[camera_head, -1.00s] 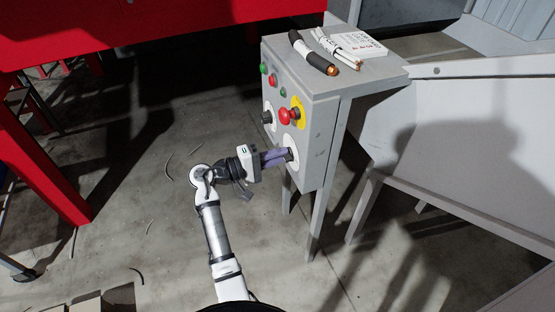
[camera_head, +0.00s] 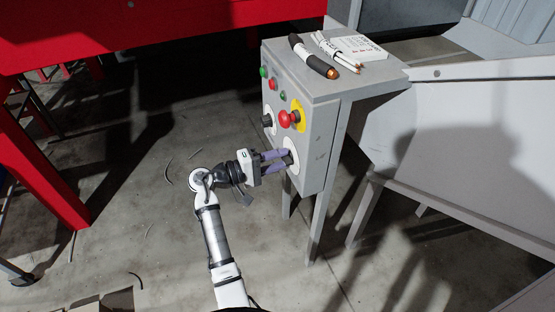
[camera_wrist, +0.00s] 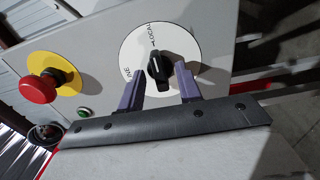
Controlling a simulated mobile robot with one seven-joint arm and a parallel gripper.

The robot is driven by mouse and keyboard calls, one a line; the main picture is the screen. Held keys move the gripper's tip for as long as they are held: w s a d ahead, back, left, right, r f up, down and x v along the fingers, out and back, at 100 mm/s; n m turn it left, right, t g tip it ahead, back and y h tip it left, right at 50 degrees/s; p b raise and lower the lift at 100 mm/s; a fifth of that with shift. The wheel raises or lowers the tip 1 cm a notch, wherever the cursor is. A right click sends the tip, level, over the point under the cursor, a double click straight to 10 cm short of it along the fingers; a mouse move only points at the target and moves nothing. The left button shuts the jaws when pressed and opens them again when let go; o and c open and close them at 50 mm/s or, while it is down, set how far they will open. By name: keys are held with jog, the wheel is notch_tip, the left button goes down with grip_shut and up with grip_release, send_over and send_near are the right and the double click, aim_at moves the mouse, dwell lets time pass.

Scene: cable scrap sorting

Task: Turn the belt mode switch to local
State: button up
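The belt mode switch is a black knob (camera_wrist: 158,68) on a round white dial (camera_wrist: 180,50) in the wrist view. The dial reads LOCAL at the top, and a partly hidden label ending in "INE" is at the left. The knob stands nearly upright in that view, its upper end appearing to face LOCAL. In the head view the dial (camera_head: 293,168) is low on the grey control box. My gripper (camera_wrist: 160,90) is open, its two purple fingers apart on either side of the knob's lower end. I see gaps beside the knob. The gripper also shows in the head view (camera_head: 284,161).
A red emergency button (camera_wrist: 38,89) on a yellow plate is near the switch, with a small green button (camera_wrist: 84,113). Another black knob (camera_head: 266,120) is higher on the box. Floor left of the box is mostly open.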

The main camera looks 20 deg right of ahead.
jog(key=a+b, duration=0.1)
jog(key=a, duration=1.2)
jog(key=shift+s+a, duration=0.2)
jog(key=shift+a, duration=0.2)
